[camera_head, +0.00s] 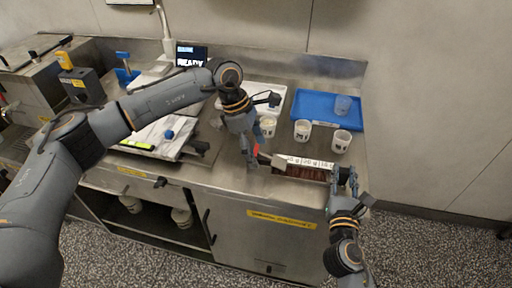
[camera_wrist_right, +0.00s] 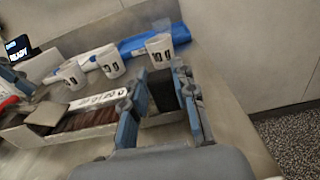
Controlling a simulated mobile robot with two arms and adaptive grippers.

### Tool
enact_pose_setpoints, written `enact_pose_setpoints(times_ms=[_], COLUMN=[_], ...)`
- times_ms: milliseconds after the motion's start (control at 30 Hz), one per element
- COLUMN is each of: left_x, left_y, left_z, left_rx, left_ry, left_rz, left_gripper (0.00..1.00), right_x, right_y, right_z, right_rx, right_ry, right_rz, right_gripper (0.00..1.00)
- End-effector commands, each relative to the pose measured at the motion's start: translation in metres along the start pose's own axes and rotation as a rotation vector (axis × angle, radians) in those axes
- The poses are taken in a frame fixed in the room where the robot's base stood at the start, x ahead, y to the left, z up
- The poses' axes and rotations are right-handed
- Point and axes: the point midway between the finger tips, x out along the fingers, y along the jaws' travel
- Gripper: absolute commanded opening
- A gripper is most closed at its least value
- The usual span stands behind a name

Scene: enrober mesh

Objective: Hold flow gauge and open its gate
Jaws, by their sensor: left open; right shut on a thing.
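The flow gauge (camera_head: 303,176) is a long, narrow trough with a brown channel and a white marked strip, lying along the counter's front edge. In the right wrist view it (camera_wrist_right: 75,121) runs off to the left. A beige-grey plate (camera_head: 279,162), perhaps its gate, sits at its left end; it also shows in the wrist view (camera_wrist_right: 46,113). My right gripper (camera_head: 343,183) is shut on the gauge's right end, with a finger on either side. My left gripper (camera_head: 252,158) is open, just left of the plate, beside a small red piece (camera_head: 257,150). Whether they touch is unclear.
Several white marked cups, one here (camera_head: 341,141), stand behind the gauge. A blue tray (camera_head: 312,104) with a clear cup (camera_head: 343,104) lies farther back. The counter's right end is bare.

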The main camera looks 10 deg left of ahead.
Motion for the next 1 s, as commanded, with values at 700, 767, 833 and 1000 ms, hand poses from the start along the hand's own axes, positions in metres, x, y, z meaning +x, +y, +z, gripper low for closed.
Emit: enact_pose_setpoints(times_ms=[700, 767, 833, 1000], left_x=[-0.101, -0.108, -0.115, -0.12], left_y=[0.001, 0.001, 0.0, 0.0], left_z=[0.0, 0.0, 0.0, 0.0], left_rx=[-0.001, 0.0, 0.0, 0.0], left_ry=[0.0, 0.001, -0.001, 0.0], left_rz=[0.004, 0.002, 0.001, 0.0], left_gripper=[0.74, 0.74, 0.74, 0.74], right_x=[0.0, 0.0, 0.0, 0.0], right_y=[-0.001, -0.001, -0.001, -0.001], right_z=[0.0, 0.0, 0.0, 0.0], right_rx=[-0.001, -0.001, -0.001, -0.001], right_ry=[0.0, 0.0, 0.0, 0.0], right_rz=[-0.002, -0.002, -0.002, -0.003], right_gripper=[0.0, 0.0, 0.0, 0.0])
